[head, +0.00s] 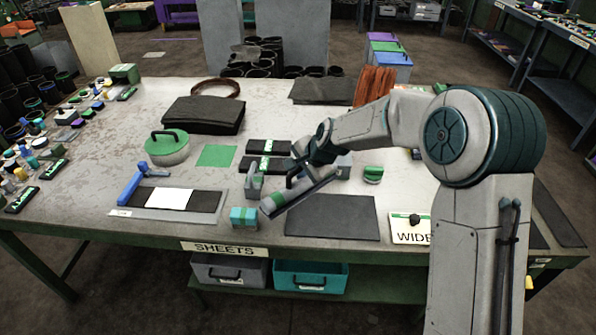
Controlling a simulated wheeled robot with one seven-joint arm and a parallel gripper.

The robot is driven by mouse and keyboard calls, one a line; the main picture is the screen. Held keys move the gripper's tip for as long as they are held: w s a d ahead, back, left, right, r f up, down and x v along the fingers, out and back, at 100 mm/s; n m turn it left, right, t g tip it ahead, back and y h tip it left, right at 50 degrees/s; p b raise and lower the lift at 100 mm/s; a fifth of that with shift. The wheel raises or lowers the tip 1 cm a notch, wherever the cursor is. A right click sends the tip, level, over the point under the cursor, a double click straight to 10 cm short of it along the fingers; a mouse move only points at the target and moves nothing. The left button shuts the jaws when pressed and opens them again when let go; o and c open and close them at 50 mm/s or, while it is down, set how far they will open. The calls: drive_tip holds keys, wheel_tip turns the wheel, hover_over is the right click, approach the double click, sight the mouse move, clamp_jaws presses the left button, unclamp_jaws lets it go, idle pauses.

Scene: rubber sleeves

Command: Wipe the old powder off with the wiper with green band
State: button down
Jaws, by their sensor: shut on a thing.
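My gripper (298,178) is over the middle of the table, partly hidden by my wrist. It is shut on a long grey tool with a green band (277,199), which looks like the wiper. The tool slants down to the left, its lower end near the tabletop; I cannot tell whether it touches. A dark mat (335,222) lies to its right. I cannot make out powder for certain.
A teal block (243,217) and a grey block (254,183) stand left of the tool. A green-lidded round thing (168,147), a green square (217,156) and dark green-banded pieces (268,146) lie behind. A small green-topped piece (373,174) stands right. Small parts crowd the left edge.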

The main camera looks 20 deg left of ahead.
drive_tip(key=shift+r+p, duration=0.6)
drive_tip(key=shift+r, duration=0.8)
drive_tip(key=shift+r, duration=0.1)
